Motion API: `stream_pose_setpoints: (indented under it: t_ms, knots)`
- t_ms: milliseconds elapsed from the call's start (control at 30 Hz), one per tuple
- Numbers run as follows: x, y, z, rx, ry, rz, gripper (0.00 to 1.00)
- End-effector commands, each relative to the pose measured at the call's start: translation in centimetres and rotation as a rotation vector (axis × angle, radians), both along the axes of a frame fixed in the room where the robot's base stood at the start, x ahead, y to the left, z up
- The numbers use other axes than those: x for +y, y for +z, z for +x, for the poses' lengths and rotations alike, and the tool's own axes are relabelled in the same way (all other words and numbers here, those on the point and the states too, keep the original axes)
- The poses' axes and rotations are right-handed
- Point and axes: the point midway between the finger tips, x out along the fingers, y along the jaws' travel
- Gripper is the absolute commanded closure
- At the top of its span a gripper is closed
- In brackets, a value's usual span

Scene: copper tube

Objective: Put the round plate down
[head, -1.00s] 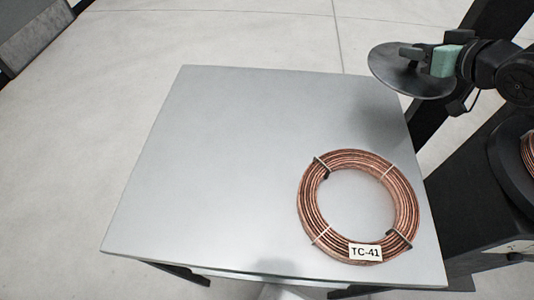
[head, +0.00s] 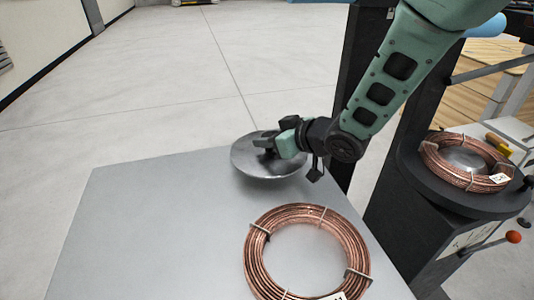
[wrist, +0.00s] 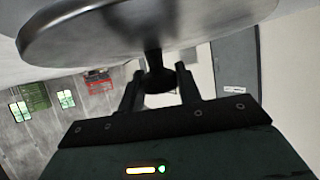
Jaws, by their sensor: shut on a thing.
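The round plate (head: 262,168) is a grey metal disc at the far right corner of the grey table (head: 140,215) in the head view. My gripper (head: 272,144) is shut on the knob or stem at the plate's middle. In the wrist view the plate (wrist: 110,28) fills the top, and its stem (wrist: 153,60) sits between the fingers of my gripper (wrist: 158,85). A dark shadow shows on the table by the plate. I cannot tell whether the plate touches the table.
A copper tube coil (head: 256,262) lies on the table in front of the plate. Another coil (head: 438,163) sits on a dark round stand (head: 408,160) at the right, with a red-knobbed lever (head: 513,237). The table's left part is bare.

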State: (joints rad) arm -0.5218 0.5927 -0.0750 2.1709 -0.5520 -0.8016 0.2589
Motion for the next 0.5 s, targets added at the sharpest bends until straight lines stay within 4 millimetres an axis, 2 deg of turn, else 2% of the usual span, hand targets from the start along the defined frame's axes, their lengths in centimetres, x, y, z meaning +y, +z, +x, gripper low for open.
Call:
stream_pose_setpoints:
  t_ms: [300,500]
  knots:
    - [0.0,-3.6,0.0,-0.001,0.000,-0.001,1.00]
    - [0.0,-3.6,0.1,-0.004,0.000,0.002,1.00]
